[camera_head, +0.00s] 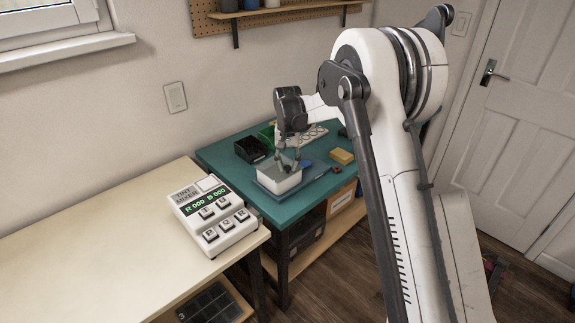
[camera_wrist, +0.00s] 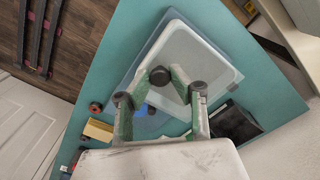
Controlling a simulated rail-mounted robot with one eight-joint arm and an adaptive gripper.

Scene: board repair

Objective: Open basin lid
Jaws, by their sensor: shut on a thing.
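The white basin (camera_head: 279,182) stands on a blue-grey mat on the teal bench. A pale grey lid (camera_head: 289,163) shows at its top, partly hidden by my fingers. In the wrist view the basin and its pale lid (camera_wrist: 196,50) lie beyond my fingers. My gripper (camera_head: 286,162) reaches down over the basin from above. In the wrist view my gripper (camera_wrist: 160,80) is shut on a dark round knob (camera_wrist: 160,75) of the lid. I cannot tell whether the lid still rests fully on the rim.
A black bin (camera_head: 250,149) stands behind left of the basin, with a green bin (camera_head: 267,134) near it. A yellow sponge-like block (camera_head: 341,156) lies to the right. The tint mixer (camera_head: 212,213) stands on the cream bench at left, which is otherwise mostly clear.

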